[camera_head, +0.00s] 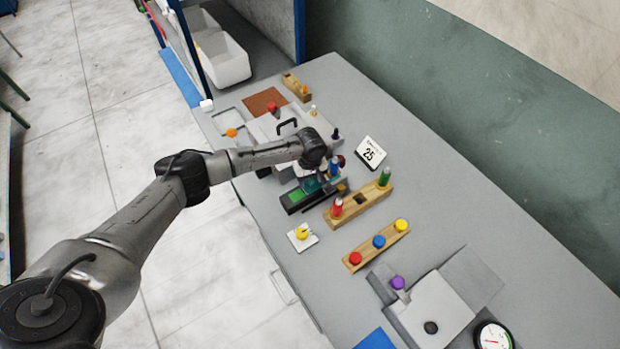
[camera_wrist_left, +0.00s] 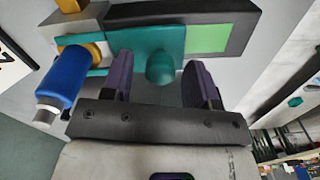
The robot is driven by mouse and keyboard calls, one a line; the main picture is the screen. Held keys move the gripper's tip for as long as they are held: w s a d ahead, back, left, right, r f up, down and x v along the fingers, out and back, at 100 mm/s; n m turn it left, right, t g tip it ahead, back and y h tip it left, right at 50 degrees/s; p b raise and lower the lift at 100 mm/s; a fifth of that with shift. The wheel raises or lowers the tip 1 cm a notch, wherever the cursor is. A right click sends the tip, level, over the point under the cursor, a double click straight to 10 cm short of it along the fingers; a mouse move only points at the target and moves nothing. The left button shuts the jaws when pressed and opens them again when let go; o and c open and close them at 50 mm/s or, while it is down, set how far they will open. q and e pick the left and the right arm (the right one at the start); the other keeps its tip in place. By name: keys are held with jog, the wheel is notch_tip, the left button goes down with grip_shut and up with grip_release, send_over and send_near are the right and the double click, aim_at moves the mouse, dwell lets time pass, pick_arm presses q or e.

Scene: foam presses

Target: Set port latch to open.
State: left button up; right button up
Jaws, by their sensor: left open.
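The port latch appears to be the black block with a green field (camera_head: 296,197) and a teal slider. In the left wrist view the green field (camera_wrist_left: 208,38) shows right of the teal slider, which carries a rounded teal knob (camera_wrist_left: 160,67). My left gripper (camera_head: 313,178) is over the latch, pointing down. In the left wrist view its two purple-grey fingers (camera_wrist_left: 158,82) are open, one on each side of the knob, with gaps visible. Contact with the knob is not visible. My right gripper is out of view.
A blue vial (camera_wrist_left: 65,82) stands close beside one finger; the blue vial also shows in the head view (camera_head: 335,167). A wooden rack (camera_head: 358,205) with red and green vials, a yellow knob on a white plate (camera_head: 303,236) and a "25" card (camera_head: 370,153) are nearby.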

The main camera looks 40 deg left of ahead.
pick_arm(q)
jog(key=shift+f, duration=0.2)
jog(key=shift+c, duration=0.4)
grip_shut()
jog(key=shift+r, duration=0.1)
